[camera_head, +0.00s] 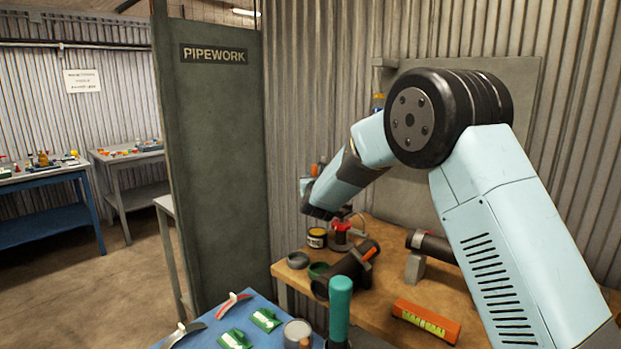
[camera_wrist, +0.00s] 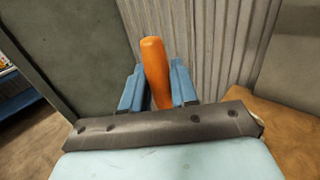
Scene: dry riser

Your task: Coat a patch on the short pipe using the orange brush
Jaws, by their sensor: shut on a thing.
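My gripper (camera_wrist: 157,70) is shut on an upright orange handle (camera_wrist: 155,58), which stands between its two blue fingers in the wrist view. I take it for the orange brush; its bristles are not visible. In the head view my gripper (camera_head: 308,184) is partly hidden by my wrist, above the back left of the wooden bench, with a bit of orange showing. A dark pipe piece (camera_head: 345,268) with an orange end or strip lies on the bench below. Another dark pipe (camera_head: 432,244) rests on a grey block. Which one is the short pipe, I cannot tell. My gripper touches neither.
The wooden bench (camera_head: 390,318) also holds a yellow-labelled tin (camera_head: 317,237), a red-topped fitting (camera_head: 342,228), a grey ring (camera_head: 298,259) and an orange level (camera_head: 426,321). A teal handle (camera_head: 340,299) stands in front. A green partition (camera_head: 215,150) rises at left.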

